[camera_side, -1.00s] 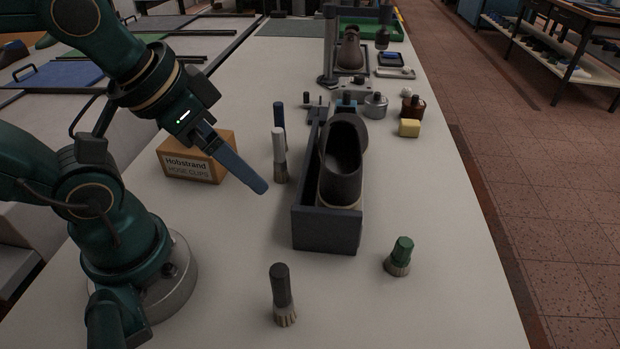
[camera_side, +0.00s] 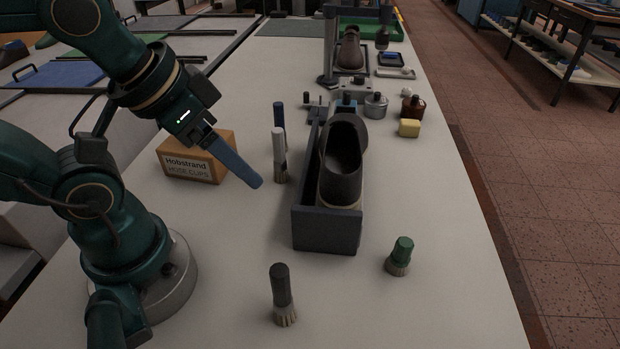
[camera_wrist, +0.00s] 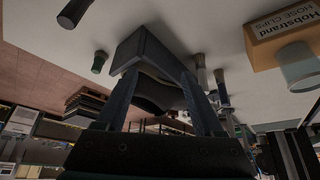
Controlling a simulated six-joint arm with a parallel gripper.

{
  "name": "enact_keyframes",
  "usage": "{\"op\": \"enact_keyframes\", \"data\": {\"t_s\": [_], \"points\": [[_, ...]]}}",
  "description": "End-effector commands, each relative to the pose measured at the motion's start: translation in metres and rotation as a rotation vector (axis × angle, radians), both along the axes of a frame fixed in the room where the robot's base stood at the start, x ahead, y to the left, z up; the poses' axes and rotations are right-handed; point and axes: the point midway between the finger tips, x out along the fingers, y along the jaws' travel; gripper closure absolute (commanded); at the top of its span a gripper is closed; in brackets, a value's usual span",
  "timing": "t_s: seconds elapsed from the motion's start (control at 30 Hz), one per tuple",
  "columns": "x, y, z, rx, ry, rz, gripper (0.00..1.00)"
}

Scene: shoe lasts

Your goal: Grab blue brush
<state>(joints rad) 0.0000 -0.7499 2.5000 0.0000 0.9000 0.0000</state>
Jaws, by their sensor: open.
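The blue brush (camera_side: 279,118) stands upright on the bench, handle up, just behind the white-handled brush (camera_side: 279,148). Its lower part is partly hidden by that brush in the side view. In the wrist view, which appears upside down, the blue brush (camera_wrist: 220,84) shows beside the white brush (camera_wrist: 201,72), right of the fingers. My gripper (camera_side: 258,184) points down and right, empty, above the bench in front of the white brush and apart from both brushes. In the wrist view its two fingers (camera_wrist: 159,82) are spread apart.
A dark tray (camera_side: 326,240) holding a shoe last (camera_side: 341,165) stands right of the brushes. A Hobstrand carton (camera_side: 196,160) is to their left. A black brush (camera_side: 281,288) and a green brush (camera_side: 401,252) stand nearer. Jars and a yellow block (camera_side: 409,128) lie behind.

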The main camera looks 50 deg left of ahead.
Motion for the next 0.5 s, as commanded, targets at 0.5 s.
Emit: {"op": "enact_keyframes", "data": {"t_s": [0.5], "points": [[0.036, 0.035, -0.002, 0.084, -0.067, 0.099, 0.38]]}}
